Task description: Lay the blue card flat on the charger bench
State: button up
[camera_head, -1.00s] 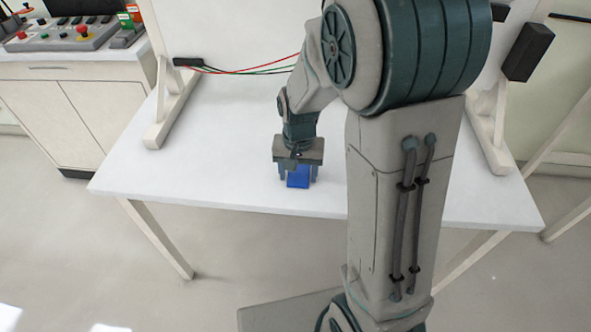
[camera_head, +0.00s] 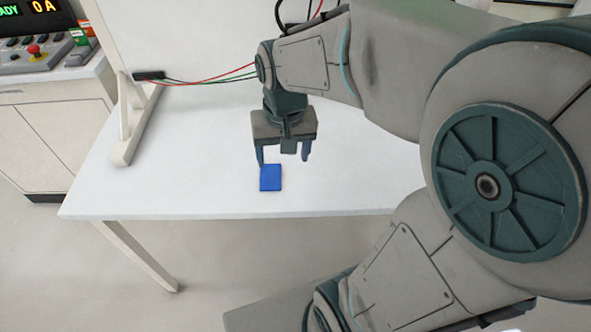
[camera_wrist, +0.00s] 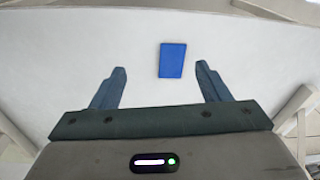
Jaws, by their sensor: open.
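The blue card (camera_head: 271,178) lies flat on the white bench top (camera_head: 180,185), close to its front edge. It also shows in the wrist view (camera_wrist: 172,60), beyond and between my fingertips, with bare white surface around it. My gripper (camera_head: 283,160) is open and empty, above the bench and just behind the card in the head view. Its two fingers are spread wide in the wrist view (camera_wrist: 163,72), and neither is seen touching the card.
A white upright panel on a foot (camera_head: 135,140) stands at the bench's left, with a black connector (camera_head: 149,76) and red, green and black wires. A control box (camera_head: 38,60) sits on a cabinet further left. The bench top left of the card is clear.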

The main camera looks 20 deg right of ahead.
jog(key=s+d+n+t, duration=0.1)
jog(key=s, duration=0.6)
jog(key=shift+n, duration=0.4)
jog(key=shift+d+f, duration=0.1)
jog(key=shift+c, duration=0.3)
dwell(0.5)
